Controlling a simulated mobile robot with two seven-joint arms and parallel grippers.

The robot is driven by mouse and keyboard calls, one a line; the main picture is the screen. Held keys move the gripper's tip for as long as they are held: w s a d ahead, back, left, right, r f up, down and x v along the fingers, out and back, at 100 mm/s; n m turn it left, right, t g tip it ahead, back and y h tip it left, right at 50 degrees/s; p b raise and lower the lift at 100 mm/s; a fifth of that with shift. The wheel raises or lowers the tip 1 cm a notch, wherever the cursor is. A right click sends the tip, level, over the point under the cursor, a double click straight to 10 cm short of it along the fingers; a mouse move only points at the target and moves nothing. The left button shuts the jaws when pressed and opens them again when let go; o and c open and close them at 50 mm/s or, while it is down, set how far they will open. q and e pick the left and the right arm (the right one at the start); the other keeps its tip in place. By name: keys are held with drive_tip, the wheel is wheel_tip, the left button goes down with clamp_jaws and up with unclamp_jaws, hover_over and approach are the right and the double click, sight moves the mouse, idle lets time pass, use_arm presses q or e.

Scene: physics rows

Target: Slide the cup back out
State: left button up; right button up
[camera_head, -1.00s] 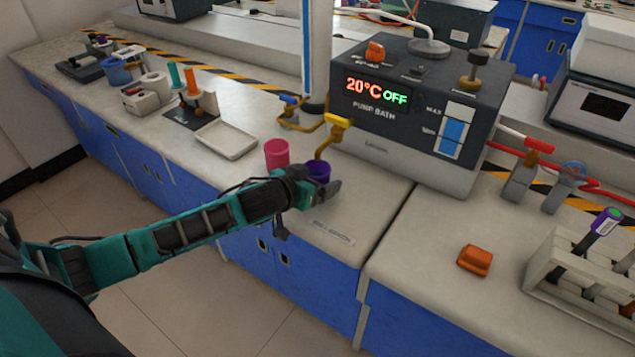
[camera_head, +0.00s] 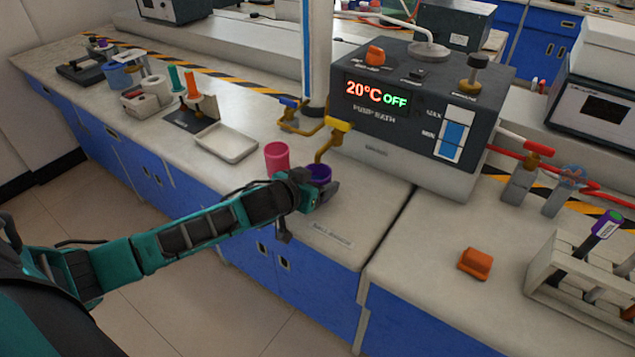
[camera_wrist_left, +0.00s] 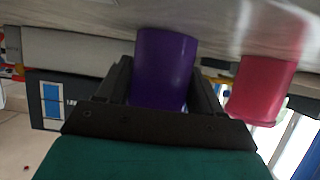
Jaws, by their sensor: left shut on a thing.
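A purple cup (camera_head: 319,174) stands on the counter below the spout of a yellow tap (camera_head: 333,135). My left gripper (camera_head: 322,188) reaches in from the left and is shut on the purple cup. In the left wrist view the purple cup (camera_wrist_left: 163,68) sits between the two dark fingers of the gripper (camera_wrist_left: 164,90). A pink cup (camera_head: 277,156) stands on the counter just to the left, apart from the purple one, and shows on the right in the left wrist view (camera_wrist_left: 262,88). My right gripper is not in view.
The pump bath (camera_head: 405,115) stands behind the cups, its display reading 20°C OFF. A white tray (camera_head: 226,142) lies left of the pink cup. The counter in front, by a small label (camera_head: 331,236), is clear. An orange block (camera_head: 475,263) lies further right.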

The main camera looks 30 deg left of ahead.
use_arm(q)
drive_tip(key=shift+d+p, duration=0.35)
drive_tip(key=shift+d, duration=5.9)
drive_tip(key=o, duration=0.7)
